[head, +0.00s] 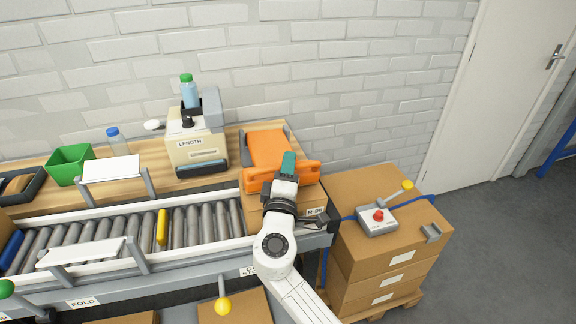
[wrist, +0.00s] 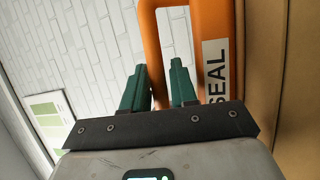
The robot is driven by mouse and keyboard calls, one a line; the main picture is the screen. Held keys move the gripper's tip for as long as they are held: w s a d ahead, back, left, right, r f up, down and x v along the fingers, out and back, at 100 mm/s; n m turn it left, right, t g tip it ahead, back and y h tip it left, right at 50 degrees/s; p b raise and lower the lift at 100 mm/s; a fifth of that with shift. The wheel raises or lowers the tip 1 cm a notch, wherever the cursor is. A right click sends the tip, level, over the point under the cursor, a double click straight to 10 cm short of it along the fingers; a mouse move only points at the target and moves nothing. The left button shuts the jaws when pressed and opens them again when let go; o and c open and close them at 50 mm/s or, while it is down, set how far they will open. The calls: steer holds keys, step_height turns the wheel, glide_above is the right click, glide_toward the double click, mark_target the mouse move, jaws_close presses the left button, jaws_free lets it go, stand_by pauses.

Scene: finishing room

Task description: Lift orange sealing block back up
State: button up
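The orange sealing block (head: 268,150) sits at the right end of the conveyor, over a cardboard box (head: 257,212), with its orange front bar toward me. In the wrist view its orange frame (wrist: 204,40) carries a label reading SEAL. My gripper (head: 287,165), with green fingers, is at the front bar. In the wrist view my gripper (wrist: 160,85) has one finger on each side of a slim orange bar, with only a narrow gap between them. I cannot tell whether the fingers press on the bar. The far side of the block is hidden.
Stacked cartons (head: 385,245) stand at the right, with a control box with a red button (head: 378,218) on top. A cream machine labelled LENGTH (head: 195,150) and a green bin (head: 70,163) are on the bench. The brick wall is close behind; open floor lies at the far right.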

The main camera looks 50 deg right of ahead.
jaws_close()
stand_by(0.3)
